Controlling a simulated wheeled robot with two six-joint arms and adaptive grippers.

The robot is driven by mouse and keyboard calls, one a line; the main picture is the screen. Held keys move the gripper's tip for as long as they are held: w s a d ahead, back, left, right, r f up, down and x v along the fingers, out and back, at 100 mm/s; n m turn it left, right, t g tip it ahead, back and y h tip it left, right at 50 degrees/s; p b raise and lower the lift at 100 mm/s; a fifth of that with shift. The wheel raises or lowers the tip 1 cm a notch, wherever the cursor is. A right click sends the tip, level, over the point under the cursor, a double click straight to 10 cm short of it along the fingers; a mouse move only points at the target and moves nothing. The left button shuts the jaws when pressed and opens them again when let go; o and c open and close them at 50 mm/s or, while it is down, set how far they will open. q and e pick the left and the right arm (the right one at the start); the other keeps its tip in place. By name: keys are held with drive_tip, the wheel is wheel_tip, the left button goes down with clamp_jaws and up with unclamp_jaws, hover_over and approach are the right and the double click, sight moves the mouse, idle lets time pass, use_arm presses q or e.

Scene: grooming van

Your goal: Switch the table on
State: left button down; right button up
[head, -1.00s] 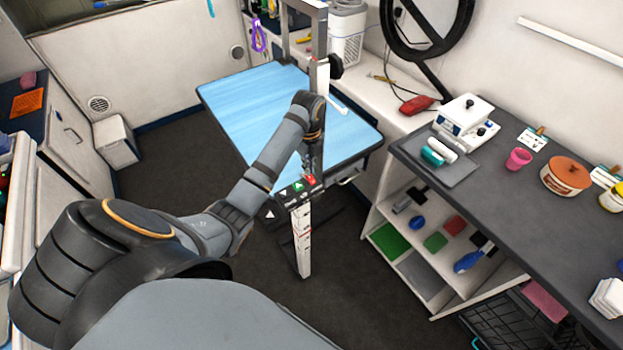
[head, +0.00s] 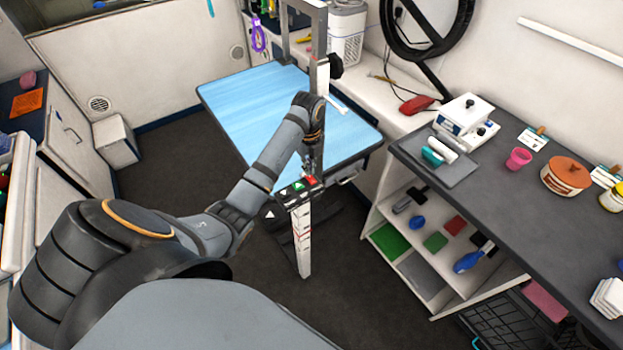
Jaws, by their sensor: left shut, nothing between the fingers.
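The grooming table (head: 258,104) has a light blue top with a dark rim. A small dark control panel (head: 284,199) sits at its near corner, on top of a white post with markings. The panel has a red button (head: 311,180), a green button with an arrow (head: 298,186) and a white arrow mark (head: 270,214). My left gripper (head: 307,166) is shut and empty, pointing down just above the panel's far end, close to the red and green buttons. I cannot tell whether it touches the panel. My right gripper is not in view.
A metal upright (head: 319,95) rises from the table close beside my left wrist. A dark counter (head: 480,205) with open shelves stands at the right, holding a white device (head: 466,121), a pink cup (head: 518,158) and a tub (head: 566,176).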

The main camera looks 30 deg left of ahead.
use_arm(q)
drive_tip(key=shift+s+f, duration=0.1)
drive_tip(key=shift+f, duration=0.8)
idle(0.3)
drive_tip(key=shift+r+p, duration=0.9)
wheel_tip(320, 180, up, 5)
drive_tip(key=p, duration=0.6)
drive_tip(key=shift+r, duration=0.2)
drive_tip(key=shift+f, duration=0.1)
drive_tip(key=shift+f, duration=0.1)
